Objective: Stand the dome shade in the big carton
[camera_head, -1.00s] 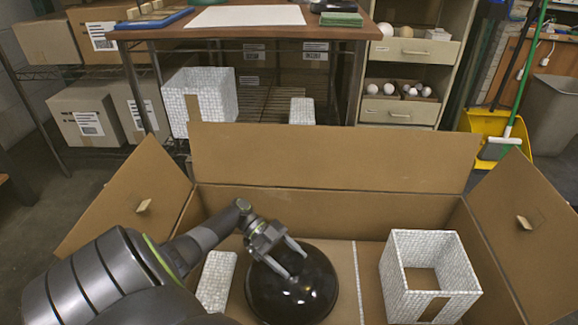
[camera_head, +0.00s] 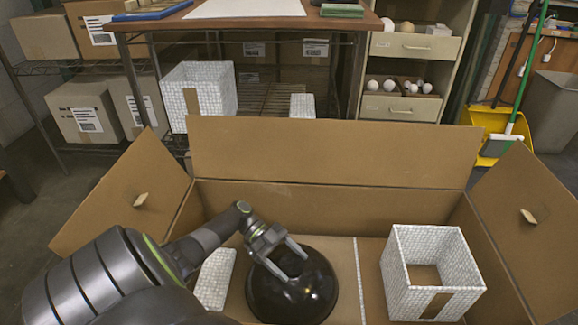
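The dome shade (camera_head: 292,298) is glossy black and sits inside the big carton (camera_head: 333,154), left of its middle, with its rounded side up. The carton is open, with its flaps spread. My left gripper (camera_head: 290,270) reaches down over the top of the shade. Its two fingers are spread apart in front of the dome; I cannot tell whether they touch it. My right gripper is not in view.
In the carton, a white brick-patterned open box (camera_head: 398,290) stands at the right and a white patterned block (camera_head: 215,280) lies left of the shade. A shelf table (camera_head: 240,28) and a drawer cabinet (camera_head: 412,48) stand behind the carton.

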